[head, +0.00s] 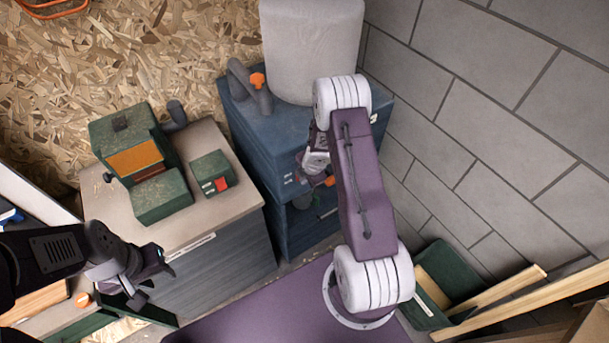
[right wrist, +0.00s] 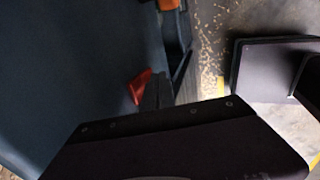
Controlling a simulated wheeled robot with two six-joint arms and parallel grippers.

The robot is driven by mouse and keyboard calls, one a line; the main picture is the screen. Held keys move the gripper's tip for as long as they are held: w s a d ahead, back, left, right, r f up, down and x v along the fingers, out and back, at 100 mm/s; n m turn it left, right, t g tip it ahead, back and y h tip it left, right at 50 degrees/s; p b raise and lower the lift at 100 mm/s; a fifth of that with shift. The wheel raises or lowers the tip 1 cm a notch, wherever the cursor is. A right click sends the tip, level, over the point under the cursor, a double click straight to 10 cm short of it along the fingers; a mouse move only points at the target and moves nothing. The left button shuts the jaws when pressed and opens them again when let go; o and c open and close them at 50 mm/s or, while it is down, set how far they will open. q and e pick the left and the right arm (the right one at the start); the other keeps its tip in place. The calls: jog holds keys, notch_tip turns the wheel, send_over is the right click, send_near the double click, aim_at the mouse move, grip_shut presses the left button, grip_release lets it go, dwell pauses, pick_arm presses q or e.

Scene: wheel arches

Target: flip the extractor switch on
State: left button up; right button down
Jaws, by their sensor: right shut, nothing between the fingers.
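The extractor is a blue cabinet (head: 262,135) with a pale grey bag (head: 313,45) on top. An orange switch (head: 329,181) shows low on its front, partly hidden by my right arm. The right wrist view shows an orange-red piece (right wrist: 140,86), likely that switch, right beside my right gripper's dark fingers (right wrist: 163,92). My right gripper (head: 303,180) is shut and empty, close to the cabinet front; I cannot tell whether it touches the switch, or the switch's position. My left gripper (head: 158,280) is open and empty, left of the extractor by the bench.
A bench (head: 205,235) left of the extractor carries a green machine (head: 130,150) and a small green box with a red button (head: 221,184). A grey block wall (head: 500,110) stands close on the right. A green bin (head: 450,275) and wooden planks (head: 505,290) are at lower right.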

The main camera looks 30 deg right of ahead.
jog(key=shift+w+f, duration=0.1)
jog(key=shift+w, duration=0.05)
